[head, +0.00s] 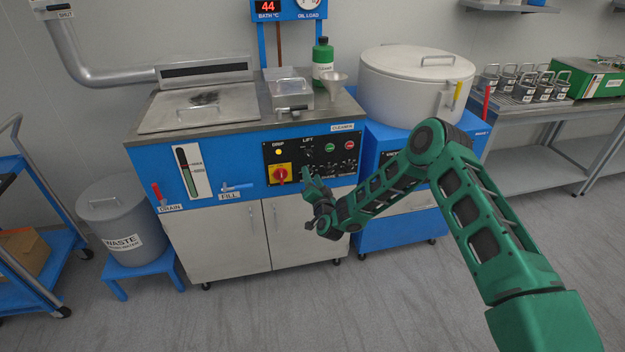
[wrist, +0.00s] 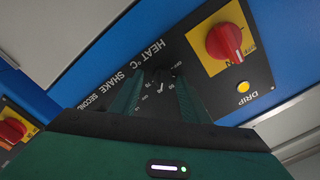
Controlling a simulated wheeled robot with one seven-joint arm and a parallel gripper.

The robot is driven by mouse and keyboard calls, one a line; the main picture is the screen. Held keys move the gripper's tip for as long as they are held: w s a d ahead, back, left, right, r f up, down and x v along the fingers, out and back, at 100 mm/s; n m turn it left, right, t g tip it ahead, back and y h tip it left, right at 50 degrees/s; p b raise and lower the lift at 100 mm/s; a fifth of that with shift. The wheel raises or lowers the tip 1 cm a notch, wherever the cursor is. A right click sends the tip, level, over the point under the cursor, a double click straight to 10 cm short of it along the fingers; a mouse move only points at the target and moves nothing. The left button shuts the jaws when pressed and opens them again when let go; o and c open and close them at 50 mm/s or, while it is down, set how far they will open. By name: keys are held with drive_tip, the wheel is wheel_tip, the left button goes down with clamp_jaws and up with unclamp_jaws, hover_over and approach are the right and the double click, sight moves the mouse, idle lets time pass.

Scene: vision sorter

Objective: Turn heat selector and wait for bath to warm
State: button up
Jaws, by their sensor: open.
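The heat selector (wrist: 160,88) is a small black dial with a white pointer mark, below the printed HEAT °C label in the wrist view, where the lettering is upside down. My gripper (wrist: 157,77) is open, with its two green fingers on either side of the dial. I cannot tell whether they touch it. In the head view my gripper (head: 306,172) is at the black control panel (head: 280,153), and hides part of its lower row. The bath (head: 198,107) has a metal lid with a dark smudge. The red bath display (head: 268,7) reads 44.
A red rotary switch on yellow (head: 281,174) and a lit yellow DRIP lamp (head: 278,152) are beside the dial. A green bottle (head: 322,62) and funnel (head: 334,84) stand on the worktop. A waste bin (head: 109,218) stands left; the floor in front is clear.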

drive_tip(key=shift+s, duration=0.15)
drive_tip(key=v, duration=1)
drive_tip(key=shift+s, duration=0.25)
drive_tip(key=shift+d, duration=0.1)
